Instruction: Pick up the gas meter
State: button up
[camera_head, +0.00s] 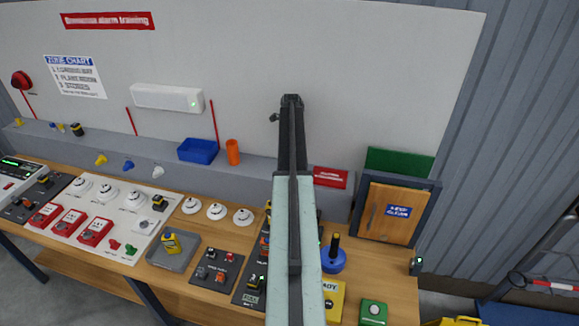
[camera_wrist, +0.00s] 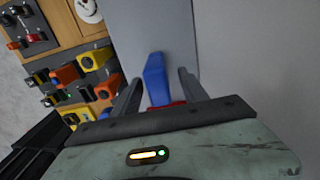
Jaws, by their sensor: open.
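A small yellow handheld device with a dark face, which looks like the gas meter (camera_head: 171,243), lies on a grey tray (camera_head: 160,260) on the bench, left of my arm in the head view. I cannot pick it out for sure in the wrist view. My gripper (camera_wrist: 160,77) is open in the wrist view. A blue object (camera_wrist: 155,75) with something red below it shows between the fingers; I cannot tell whether they touch it. In the head view my arm hides part of the bench middle.
Orange and yellow devices (camera_wrist: 67,74) sit on dark panels left of the fingers. White detectors (camera_head: 216,210) and red call points (camera_head: 69,222) stand on the bench. A blue bin (camera_head: 198,150) and orange cup (camera_head: 232,151) are on the ledge behind. A wooden door panel (camera_head: 387,213) stands right.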

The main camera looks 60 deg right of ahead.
notch_tip(320, 180, down, 4)
jog(key=b, duration=0.3)
jog(key=shift+w+a+f, duration=0.1)
jog(key=shift+a+f, duration=0.05)
jog(key=shift+f, duration=0.1)
jog(key=shift+r, duration=0.2)
grip_shut()
jog(key=shift+r, duration=0.1)
jog(key=shift+r+p, duration=0.6)
jog(key=shift+p, duration=0.05)
notch_tip(320, 180, up, 3)
jog(key=p, duration=0.3)
jog(key=shift+a, duration=0.15)
jog(key=s+a, duration=0.3)
jog(key=a, duration=0.4)
jog(key=s+a, duration=0.3)
jog(key=a, duration=0.4)
jog(key=shift+a+r+p, duration=0.3)
